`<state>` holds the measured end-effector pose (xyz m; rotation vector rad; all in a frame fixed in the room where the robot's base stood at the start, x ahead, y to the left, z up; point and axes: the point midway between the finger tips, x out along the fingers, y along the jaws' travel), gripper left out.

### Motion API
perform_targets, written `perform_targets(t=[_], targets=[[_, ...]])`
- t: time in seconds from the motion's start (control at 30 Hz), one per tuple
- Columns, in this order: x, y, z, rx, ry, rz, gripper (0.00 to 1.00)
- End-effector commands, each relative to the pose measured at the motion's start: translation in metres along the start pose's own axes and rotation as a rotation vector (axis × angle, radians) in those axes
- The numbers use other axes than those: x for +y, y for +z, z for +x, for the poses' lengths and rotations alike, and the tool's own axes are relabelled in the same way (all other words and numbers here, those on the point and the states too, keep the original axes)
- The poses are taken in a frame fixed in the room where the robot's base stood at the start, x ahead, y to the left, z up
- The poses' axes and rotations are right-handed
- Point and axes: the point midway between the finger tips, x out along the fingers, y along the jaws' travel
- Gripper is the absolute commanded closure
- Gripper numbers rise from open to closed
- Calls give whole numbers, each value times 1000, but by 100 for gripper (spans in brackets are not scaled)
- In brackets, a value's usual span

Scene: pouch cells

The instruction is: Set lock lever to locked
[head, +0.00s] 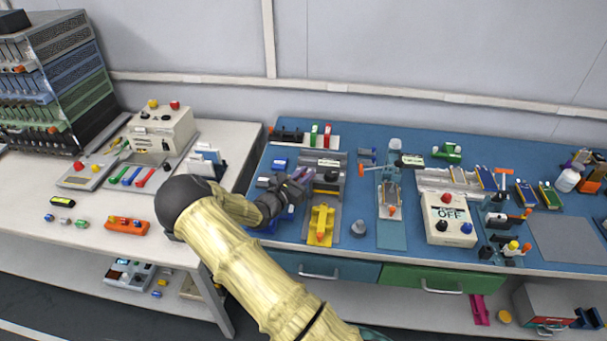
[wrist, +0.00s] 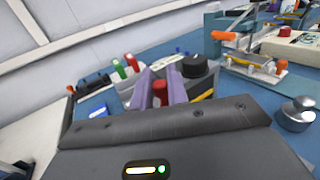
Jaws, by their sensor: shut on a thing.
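My gripper (head: 300,179) is over the grey fixture (head: 337,197) on the blue bench in the head view. In the wrist view its two purple fingers (wrist: 160,88) are shut on a small upright red piece (wrist: 160,92), which appears to be the handle of the lock lever. The lever's lower part is hidden behind my gripper's body, so its setting cannot be told. In the head view my gripper covers the red piece.
A black knob (wrist: 195,66) stands just right of the fingers. A yellow part (head: 321,225) lies in front on the fixture. Green and red upright pieces (wrist: 124,66) stand behind. A grey metal knob (head: 358,228) stands to the right.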

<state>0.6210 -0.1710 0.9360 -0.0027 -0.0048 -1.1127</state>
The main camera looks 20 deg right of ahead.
Motion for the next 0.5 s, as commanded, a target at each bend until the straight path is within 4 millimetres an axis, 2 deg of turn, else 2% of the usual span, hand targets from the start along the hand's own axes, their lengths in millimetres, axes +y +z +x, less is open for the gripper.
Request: perform_targets(t=[0.5], targets=[[-9,2,1,3,184,-1,100]])
